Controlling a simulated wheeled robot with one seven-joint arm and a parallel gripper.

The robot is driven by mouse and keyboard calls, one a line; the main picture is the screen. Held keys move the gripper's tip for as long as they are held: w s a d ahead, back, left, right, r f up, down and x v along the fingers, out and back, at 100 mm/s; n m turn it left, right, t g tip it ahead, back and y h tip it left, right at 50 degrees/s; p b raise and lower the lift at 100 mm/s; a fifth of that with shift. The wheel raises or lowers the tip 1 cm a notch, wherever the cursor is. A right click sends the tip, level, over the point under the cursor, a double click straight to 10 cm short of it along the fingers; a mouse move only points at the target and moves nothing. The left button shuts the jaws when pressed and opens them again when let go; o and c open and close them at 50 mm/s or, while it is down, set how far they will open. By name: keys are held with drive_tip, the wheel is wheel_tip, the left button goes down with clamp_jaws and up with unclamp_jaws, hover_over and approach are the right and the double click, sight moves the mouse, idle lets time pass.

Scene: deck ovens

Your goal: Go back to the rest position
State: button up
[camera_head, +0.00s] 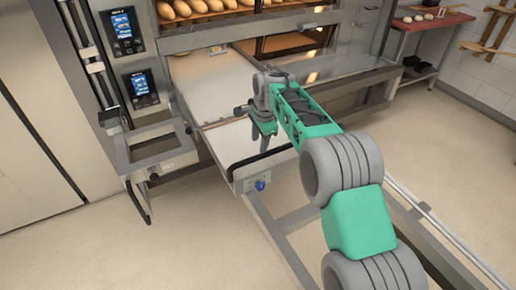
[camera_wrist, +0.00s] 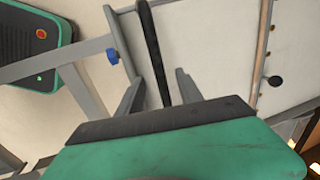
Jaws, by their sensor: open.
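My gripper (camera_head: 263,143) points down over the front end of the white loading belt (camera_head: 215,85) of the deck oven. In the wrist view its two grey fingers (camera_wrist: 158,92) stand apart. The black bar (camera_wrist: 152,50) at the belt's front edge shows between and beyond them. I cannot tell whether the fingers touch the bar. Nothing is held between them. My arm reaches from the lower right toward the oven.
Bread loaves (camera_head: 215,5) lie in the upper deck. Two control panels (camera_head: 141,87) are on the left. A blue knob (camera_head: 260,185) sits on the loader's front. A side table (camera_head: 432,22) with a red top stands at the upper right. Floor at the lower left is clear.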

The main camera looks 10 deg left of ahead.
drive_tip(key=shift+r, duration=0.1)
drive_tip(key=s+d+r+n+p, duration=0.3)
drive_tip(key=s+d+r+n, duration=0.2)
drive_tip(key=s+d+r, duration=0.75)
drive_tip(key=s+d+n+p, duration=0.1)
drive_tip(key=s+d+n, duration=0.2)
drive_tip(key=s+d, duration=0.3)
drive_tip(key=s+d+f+n+t+h+p, duration=0.1)
drive_tip(key=s+d, duration=0.5)
drive_tip(key=s, duration=0.6)
drive_tip(key=shift+s+d+f+n+p, duration=0.35)
drive_tip(key=shift+n+p, duration=0.2)
drive_tip(key=shift+n, duration=0.45)
